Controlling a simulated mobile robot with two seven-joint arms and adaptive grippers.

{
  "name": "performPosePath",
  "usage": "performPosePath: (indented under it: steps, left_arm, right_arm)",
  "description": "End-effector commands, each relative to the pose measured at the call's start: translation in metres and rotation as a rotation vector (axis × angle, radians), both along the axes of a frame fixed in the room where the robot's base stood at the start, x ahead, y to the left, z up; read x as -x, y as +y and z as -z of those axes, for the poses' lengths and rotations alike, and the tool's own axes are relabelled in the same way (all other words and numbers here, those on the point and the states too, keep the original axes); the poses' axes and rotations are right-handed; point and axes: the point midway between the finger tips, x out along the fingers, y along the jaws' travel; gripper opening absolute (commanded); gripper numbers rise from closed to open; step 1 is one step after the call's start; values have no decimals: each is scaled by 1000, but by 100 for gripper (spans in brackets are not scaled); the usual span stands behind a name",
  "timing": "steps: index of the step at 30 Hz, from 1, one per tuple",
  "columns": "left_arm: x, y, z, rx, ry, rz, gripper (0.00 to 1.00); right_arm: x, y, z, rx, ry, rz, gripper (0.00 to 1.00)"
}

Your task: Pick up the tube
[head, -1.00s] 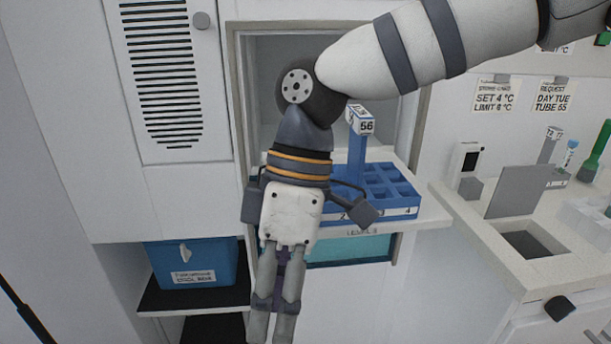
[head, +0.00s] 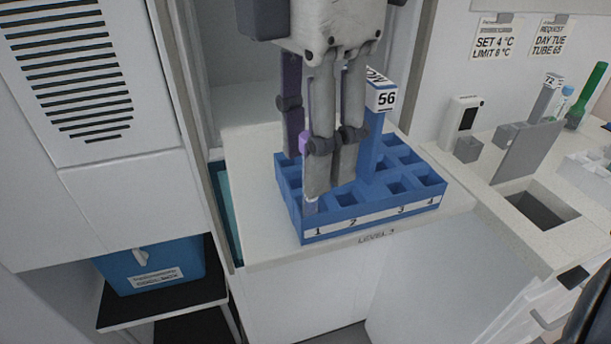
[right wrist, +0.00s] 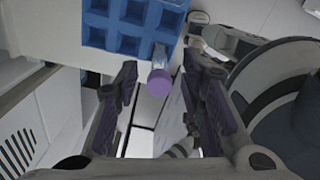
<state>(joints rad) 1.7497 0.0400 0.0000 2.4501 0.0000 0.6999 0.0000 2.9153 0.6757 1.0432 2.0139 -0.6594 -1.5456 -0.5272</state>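The tube has a purple cap (head: 304,142) and a clear body; it stands in the front-left corner slot, by label 1, of the blue rack (head: 375,215). My right gripper (head: 322,150) is over that corner, fingers pointing down, and partly hides the tube. In the right wrist view the purple cap (right wrist: 159,82) sits between the two spread fingers (right wrist: 160,75), with a gap on both sides. The rack (right wrist: 130,40) also shows there. My left gripper is not in view.
The rack stands on a white shelf marked LEVEL 3 (head: 376,238); its tall post carries a 56 sign (head: 386,98). A blue box (head: 150,272) sits lower left. A counter with a square opening (head: 537,209) and a grey plate (head: 527,158) is at the right.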

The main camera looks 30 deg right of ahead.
Motion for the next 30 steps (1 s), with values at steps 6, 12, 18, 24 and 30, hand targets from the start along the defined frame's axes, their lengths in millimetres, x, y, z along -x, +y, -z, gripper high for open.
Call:
performPosePath:
  steps: [6,12,18,24,30]
  left_arm:
    - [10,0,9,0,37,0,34]
    - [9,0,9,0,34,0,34]
    - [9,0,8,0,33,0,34]
    - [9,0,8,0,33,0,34]
    - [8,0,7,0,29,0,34]
  right_arm:
    - [-1,0,39,-1,9,-1,36]
    - [-1,0,39,-1,3,0,36]
    - [-1,0,39,0,3,0,0]
    - [-1,0,39,0,3,0,0]
    - [0,0,37,0,1,1,0]
